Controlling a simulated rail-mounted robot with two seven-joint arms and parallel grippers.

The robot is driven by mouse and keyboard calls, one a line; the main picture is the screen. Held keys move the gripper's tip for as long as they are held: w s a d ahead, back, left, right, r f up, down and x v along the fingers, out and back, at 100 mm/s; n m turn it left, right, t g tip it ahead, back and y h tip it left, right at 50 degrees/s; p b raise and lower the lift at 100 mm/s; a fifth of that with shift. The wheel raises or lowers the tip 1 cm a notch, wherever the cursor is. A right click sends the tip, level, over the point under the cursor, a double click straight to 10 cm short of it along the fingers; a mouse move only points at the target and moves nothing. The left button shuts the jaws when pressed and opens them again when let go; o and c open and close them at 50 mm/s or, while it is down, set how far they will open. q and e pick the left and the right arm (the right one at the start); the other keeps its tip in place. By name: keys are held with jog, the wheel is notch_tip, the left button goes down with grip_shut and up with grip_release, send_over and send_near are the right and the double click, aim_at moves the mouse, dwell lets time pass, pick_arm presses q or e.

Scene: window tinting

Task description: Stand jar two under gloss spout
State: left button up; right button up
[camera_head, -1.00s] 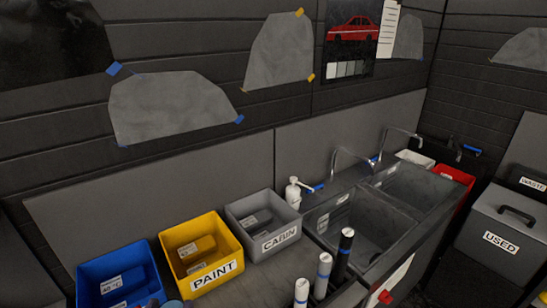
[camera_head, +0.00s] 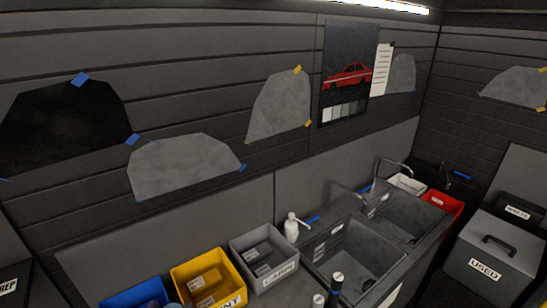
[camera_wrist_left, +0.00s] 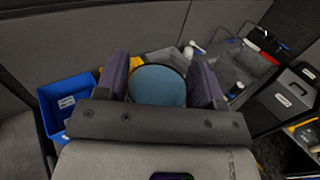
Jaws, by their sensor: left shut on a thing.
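In the left wrist view, my left gripper (camera_wrist_left: 161,78) is shut on a round, blue-topped thing (camera_wrist_left: 158,90), seen from above, which looks like a jar. Its two dark fingers stand on either side of it. Its label and lower part are hidden, so I cannot read whether it is jar two. In the head view only a small blue-grey curve shows at the bottom edge beside the yellow bin. I cannot make out a spout marked gloss in these frames. My right gripper is not in view.
A blue bin (camera_head: 135,293), a yellow bin (camera_head: 234,287) and a grey CABIN bin (camera_head: 259,241) line the wall. A white pump bottle (camera_head: 291,229) stands by the sink (camera_head: 335,235). A USED box (camera_head: 510,246) is at right.

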pick_arm(q)
jog(key=shift+r, duration=0.5)
jog(key=s+d+f+n+y+b, duration=0.1)
jog(key=d+f+b, duration=0.2)
jog(key=f+b, duration=1.6)
jog(key=d+f+n+y+b, duration=0.1)
jog(key=d+f+y+b, duration=0.15)
jog(key=f+b, duration=1.6)
jog(key=a+f+n+y, duration=0.1)
jog(key=a+f, duration=0.2)
jog(key=a, duration=0.2)
jog(key=a+f+n+g+y+b, duration=0.1)
jog(key=a+f, duration=0.2)
jog(key=a, duration=0.2)
jog(key=a+f+y, duration=0.2)
jog(key=a+f, duration=0.1)
jog(key=a, duration=0.1)
jog(key=shift+s+a+n+g+b, duration=0.3)
jog(key=shift+s+a+n+b, duration=0.05)
jog(key=shift+a+n, duration=0.05)
jog(key=shift+f+b, duration=1.2)
jog(key=shift+f, duration=0.75)
jog(key=shift+f, duration=0.1)
